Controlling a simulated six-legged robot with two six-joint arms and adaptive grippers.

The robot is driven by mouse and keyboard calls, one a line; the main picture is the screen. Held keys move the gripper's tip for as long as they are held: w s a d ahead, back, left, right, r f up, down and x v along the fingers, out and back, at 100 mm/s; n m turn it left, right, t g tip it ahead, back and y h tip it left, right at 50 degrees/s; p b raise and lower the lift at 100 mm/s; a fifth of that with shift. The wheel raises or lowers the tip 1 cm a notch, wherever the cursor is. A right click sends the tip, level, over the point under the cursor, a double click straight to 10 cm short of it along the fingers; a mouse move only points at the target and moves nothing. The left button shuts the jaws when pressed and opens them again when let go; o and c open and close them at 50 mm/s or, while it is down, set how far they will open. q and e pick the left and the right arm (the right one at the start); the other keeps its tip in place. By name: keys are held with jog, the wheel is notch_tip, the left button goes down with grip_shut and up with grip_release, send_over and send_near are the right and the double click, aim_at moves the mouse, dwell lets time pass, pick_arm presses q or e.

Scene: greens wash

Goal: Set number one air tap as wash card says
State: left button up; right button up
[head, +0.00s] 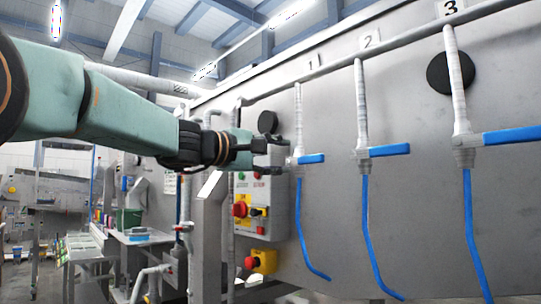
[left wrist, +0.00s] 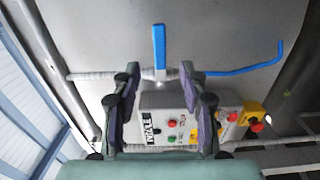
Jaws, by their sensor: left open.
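Number one air tap (head: 297,160) is on a pale vertical pipe below the label 1 (head: 312,64). Its blue handle (head: 312,158) points level to the right, crosswise to the pipe; a blue hose hangs below. My left gripper (head: 272,150) is just left of this tap. In the left wrist view the open, empty fingers (left wrist: 160,78) point toward the tap, and the blue handle (left wrist: 159,45) stands ahead of and between the fingertips, apart from them. I cannot make out a readable wash card. My right gripper is out of view.
Tap two (head: 363,154) and tap three (head: 466,142) have blue handles also crosswise. The steel tank wall (head: 420,210) is behind the taps.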

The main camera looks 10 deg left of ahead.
pick_arm(q)
jog(key=shift+v, duration=0.95)
jog(key=shift+s, duration=0.1)
